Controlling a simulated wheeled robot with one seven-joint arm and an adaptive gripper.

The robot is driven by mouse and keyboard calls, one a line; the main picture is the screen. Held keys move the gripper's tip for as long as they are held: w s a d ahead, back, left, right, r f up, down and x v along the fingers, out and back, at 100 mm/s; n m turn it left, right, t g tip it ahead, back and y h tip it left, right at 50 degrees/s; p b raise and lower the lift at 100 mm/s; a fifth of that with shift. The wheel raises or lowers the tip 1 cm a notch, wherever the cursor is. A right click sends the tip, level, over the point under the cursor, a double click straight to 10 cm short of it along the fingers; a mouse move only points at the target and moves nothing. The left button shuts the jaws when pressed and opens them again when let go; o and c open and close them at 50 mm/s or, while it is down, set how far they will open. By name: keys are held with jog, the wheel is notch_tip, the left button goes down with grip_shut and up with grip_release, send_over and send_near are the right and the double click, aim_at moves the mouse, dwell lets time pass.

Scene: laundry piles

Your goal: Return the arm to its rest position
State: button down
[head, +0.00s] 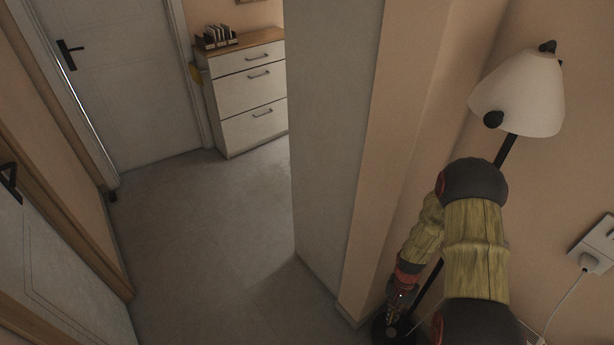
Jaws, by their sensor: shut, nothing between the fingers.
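My arm (475,245) shows at the lower right of the head view, with wood-like links and dark joints. It is bent, with its elbow high and its far part pointing down and left. My gripper (393,312) is at its lower end, small and dark, near the floor lamp's base in the picture. Its fingers are close together and I see nothing held in them. Part of the arm runs out of the bottom edge.
A floor lamp (520,95) with a white shade stands behind my arm. A wall corner (375,170) rises just left of the arm. A white drawer cabinet (250,95) and a door (125,75) are at the back. The grey floor (205,240) on the left is clear.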

jog(key=s+a+r+n+t, duration=0.2)
jog(key=s+a+r, duration=0.1)
jog(key=r, duration=1.4)
jog(key=s+a+r+n+t+p, duration=0.1)
jog(key=s+r, duration=0.5)
jog(key=r, duration=1.2)
jog(key=s+a+r+n+t+p, duration=0.1)
jog(key=s+a+r+n+t, duration=0.3)
jog(key=r, duration=1.4)
jog(key=shift+s+a+r+t, duration=0.25)
jog(key=shift+s+a+t, duration=0.4)
jog(key=shift+a, duration=0.4)
